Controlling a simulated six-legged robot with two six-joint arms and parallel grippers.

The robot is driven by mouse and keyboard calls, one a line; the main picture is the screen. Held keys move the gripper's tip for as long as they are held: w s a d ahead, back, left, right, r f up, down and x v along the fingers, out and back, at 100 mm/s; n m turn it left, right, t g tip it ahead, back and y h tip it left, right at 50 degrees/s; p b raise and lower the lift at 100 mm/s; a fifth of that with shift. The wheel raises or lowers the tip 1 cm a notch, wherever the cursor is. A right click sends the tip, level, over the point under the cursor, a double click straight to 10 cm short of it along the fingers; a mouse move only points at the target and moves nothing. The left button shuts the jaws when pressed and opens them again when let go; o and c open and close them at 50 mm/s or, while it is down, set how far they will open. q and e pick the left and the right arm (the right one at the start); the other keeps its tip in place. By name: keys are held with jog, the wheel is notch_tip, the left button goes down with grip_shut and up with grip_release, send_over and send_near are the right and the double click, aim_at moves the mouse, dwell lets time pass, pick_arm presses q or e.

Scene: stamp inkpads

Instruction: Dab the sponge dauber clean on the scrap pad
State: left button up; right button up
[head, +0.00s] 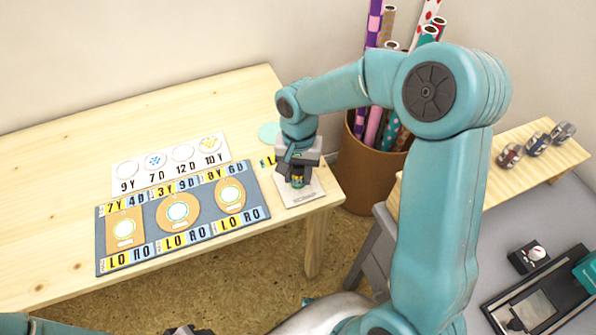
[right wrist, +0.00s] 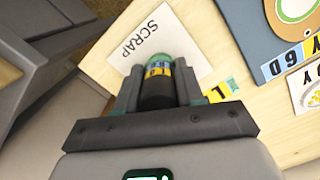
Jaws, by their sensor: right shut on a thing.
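The scrap pad (head: 305,196) is a white sheet marked SCRAP near the right front corner of the wooden table. It also shows in the right wrist view (right wrist: 152,36). My right gripper (head: 298,176) is shut on the sponge dauber (head: 297,182), over the pad. In the right wrist view the dauber (right wrist: 157,88) sits between the fingers, with a dark body, a yellow lettered band and a blue-green end pointing towards the pad. I cannot tell whether its sponge touches the paper.
A pale green disc (head: 269,131) is near the back. A brown bin (head: 365,175) of wrapping rolls stands beyond the table's right edge.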

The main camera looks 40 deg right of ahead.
jog(key=shift+f+b, duration=0.55)
jog(key=shift+f, duration=0.05)
dwell(1.1)
jog(key=shift+r, duration=0.1)
jog(key=shift+r+p, duration=0.45)
jog(key=shift+r, duration=0.05)
notch_tip(320, 180, up, 5)
jog(key=p, duration=0.3)
jog(key=shift+f, duration=0.25)
jog(key=shift+f, duration=0.1)
jog(key=shift+f+b, duration=1.7)
jog(key=shift+f, duration=0.45)
jog(key=shift+f+b, duration=0.5)
jog(key=shift+f, duration=0.1)
dwell(0.5)
